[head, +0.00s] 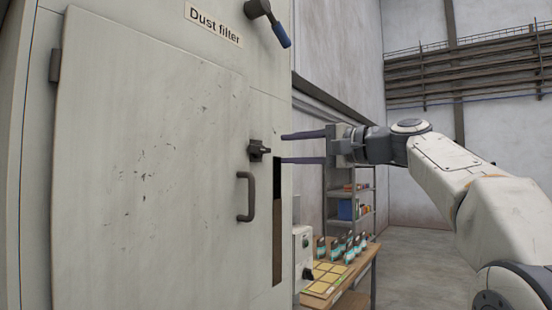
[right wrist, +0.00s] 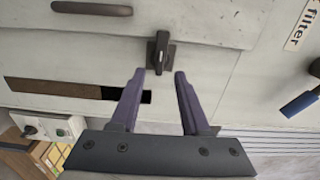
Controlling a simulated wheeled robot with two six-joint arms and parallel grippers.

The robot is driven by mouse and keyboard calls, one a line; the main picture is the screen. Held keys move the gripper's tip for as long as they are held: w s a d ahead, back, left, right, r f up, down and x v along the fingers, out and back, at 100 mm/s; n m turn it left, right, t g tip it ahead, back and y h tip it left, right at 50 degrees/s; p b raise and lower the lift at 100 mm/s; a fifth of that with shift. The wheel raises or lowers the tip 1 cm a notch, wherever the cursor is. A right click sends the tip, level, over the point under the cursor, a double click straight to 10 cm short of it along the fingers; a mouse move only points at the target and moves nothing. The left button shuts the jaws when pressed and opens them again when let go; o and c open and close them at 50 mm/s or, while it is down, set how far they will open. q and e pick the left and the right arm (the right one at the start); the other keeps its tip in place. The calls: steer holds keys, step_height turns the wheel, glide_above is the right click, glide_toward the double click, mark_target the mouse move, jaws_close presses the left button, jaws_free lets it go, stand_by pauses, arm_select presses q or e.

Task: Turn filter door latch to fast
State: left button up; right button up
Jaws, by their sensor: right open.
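The filter door latch (head: 259,151) is a small dark knob at the right edge of the pale, scuffed filter door (head: 150,170), above the door's dark handle (head: 246,197). In the right wrist view the latch (right wrist: 160,53) lies just beyond the fingertips, roughly centred between them. My right gripper (head: 282,148) is open and empty, its two fingers pointing left at the latch. The fingers also show in the right wrist view (right wrist: 160,72), with a gap to the latch. My left gripper is not in view.
A "Dust filter" label (head: 213,23) and a blue-handled lever (head: 281,33) are above the door. A workbench (head: 345,275) with several bottles and a shelf rack (head: 350,205) stand behind.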

steer(key=shift+b+v, duration=0.45)
steer(key=shift+v, duration=1.8)
